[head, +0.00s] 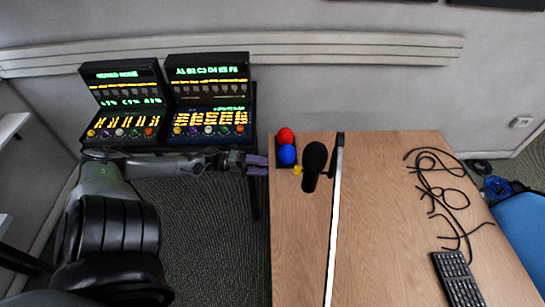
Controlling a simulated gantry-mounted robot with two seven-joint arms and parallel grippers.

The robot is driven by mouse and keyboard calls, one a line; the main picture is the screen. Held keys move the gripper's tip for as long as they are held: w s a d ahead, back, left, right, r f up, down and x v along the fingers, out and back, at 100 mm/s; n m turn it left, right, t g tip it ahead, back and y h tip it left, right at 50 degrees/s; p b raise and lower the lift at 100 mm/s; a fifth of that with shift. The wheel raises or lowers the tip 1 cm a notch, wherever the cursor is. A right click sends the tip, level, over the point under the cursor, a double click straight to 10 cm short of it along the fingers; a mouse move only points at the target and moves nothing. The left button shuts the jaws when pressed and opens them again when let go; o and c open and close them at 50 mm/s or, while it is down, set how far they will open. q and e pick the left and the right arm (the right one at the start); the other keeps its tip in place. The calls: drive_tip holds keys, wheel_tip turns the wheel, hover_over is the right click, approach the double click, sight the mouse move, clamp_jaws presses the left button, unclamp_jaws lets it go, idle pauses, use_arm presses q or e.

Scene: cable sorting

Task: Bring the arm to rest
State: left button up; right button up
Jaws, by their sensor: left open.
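My left gripper (257,165) has purple fingertips and reaches in from the left, at the table's left edge. It is open, and nothing shows between its fingers. My left arm is bent, with its dark links in the lower left. My right gripper is not in view. Several black cables (446,198) lie loosely curled on the right part of the wooden table (390,255), well away from my left gripper.
Two lit consoles (123,100) (209,97) stand behind my left arm. Red (285,136) and blue (287,154) round objects sit close to my gripper's right. A black-headed object (315,158) and a thin upright panel (334,220) stand mid-table. A keyboard (456,279) lies front right.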

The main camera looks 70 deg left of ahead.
use_arm(q)
drive_tip(key=w+d+f+n+g+y, duration=0.2)
drive_tip(key=d+f+n+y, duration=0.3)
drive_tip(key=d+n, duration=0.25)
drive_tip(key=w+d+f+n+g+y, duration=0.1)
drive_tip(key=w+d+f+n+y, duration=0.1)
drive_tip(key=d+f+n+y, duration=0.45)
drive_tip(key=s+d+r+n+g+h, duration=0.25)
drive_tip(key=d+n+g, duration=0.2)
drive_tip(key=d, duration=0.75)
drive_tip(key=s+d+r+n+g, duration=0.4)
drive_tip(key=s+d+r, duration=0.3)
drive_tip(key=d+r, duration=0.15)
wheel_tip(320, 180, up, 20)
drive_tip(key=p, duration=2.1)
drive_tip(key=shift+d, duration=0.35)
drive_tip(key=shift+s+r+g, duration=0.1)
drive_tip(key=shift+g, duration=0.15)
